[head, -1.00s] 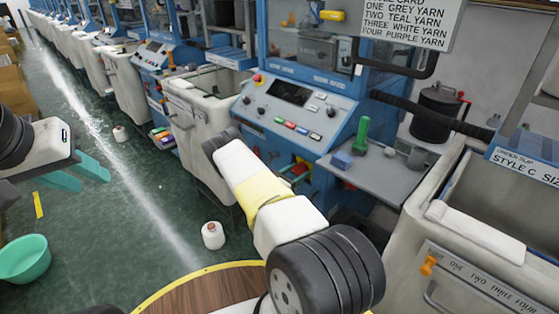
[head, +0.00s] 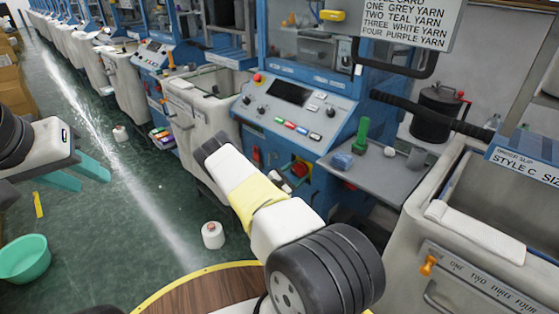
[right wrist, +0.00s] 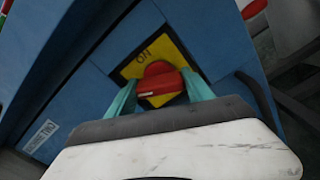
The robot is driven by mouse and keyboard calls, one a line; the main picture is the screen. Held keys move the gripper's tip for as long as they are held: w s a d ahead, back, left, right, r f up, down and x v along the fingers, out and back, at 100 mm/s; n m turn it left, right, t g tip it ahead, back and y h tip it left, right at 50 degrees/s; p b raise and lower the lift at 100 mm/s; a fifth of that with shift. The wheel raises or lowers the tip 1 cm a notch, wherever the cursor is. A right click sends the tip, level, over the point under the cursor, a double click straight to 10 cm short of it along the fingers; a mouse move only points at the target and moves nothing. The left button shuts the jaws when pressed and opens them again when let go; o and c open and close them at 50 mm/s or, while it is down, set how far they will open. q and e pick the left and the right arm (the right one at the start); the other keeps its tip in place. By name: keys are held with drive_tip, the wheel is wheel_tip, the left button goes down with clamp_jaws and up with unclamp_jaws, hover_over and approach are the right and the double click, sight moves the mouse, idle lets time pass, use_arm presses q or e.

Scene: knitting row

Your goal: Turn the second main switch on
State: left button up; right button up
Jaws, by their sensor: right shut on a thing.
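The red rotary switch knob (right wrist: 158,84) sits on a yellow plate (right wrist: 134,69) marked ON, on a blue machine's front panel. My right gripper (right wrist: 160,88) has its teal fingers on both sides of the knob and is shut on it. The knob's bar lies nearly level in the right wrist view. In the head view the red and yellow switch (head: 300,168) shows on the lower front of the blue machine, and my right forearm partly blocks the area. My left gripper (head: 94,180) is empty, its teal fingers apart, above the floor at left.
Another red knob (right wrist: 253,8) shows at the right wrist view's top edge. A white yarn cone (head: 212,235) and green basin (head: 23,259) stand on the floor.

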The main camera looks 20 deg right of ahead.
drive_tip(key=m, duration=0.6)
drive_tip(key=shift+m, duration=0.3)
drive_tip(key=m, duration=0.6)
drive_tip(key=shift+f, duration=0.1)
idle(0.3)
drive_tip(key=o, duration=1.1)
drive_tip(key=v, duration=0.7)
drive_tip(key=shift+s+a, duration=0.2)
drive_tip(key=shift+a, duration=0.2)
